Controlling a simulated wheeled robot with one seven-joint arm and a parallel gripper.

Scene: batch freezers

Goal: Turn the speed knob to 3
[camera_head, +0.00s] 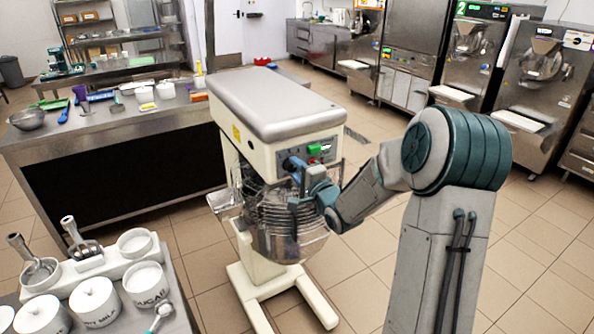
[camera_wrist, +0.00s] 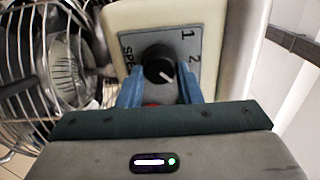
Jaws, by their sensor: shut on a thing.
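The speed knob (camera_wrist: 160,68) is a round black dial on a grey plate. Its white mark points to the lower right in the wrist view, below the printed 2. The labels 1 and 2 show on the plate, while a 3 is not visible. My gripper (camera_wrist: 160,90) has its two blue fingers on either side of the knob and is shut on it.
The mixer's wire guard (camera_wrist: 62,65) is close to the left of the fingers. A red part (camera_wrist: 152,104) shows between the fingers below the knob. A steel worktable (camera_head: 110,128) stands behind left, and a counter with white canisters (camera_head: 95,300) is front left. Floor is open at right.

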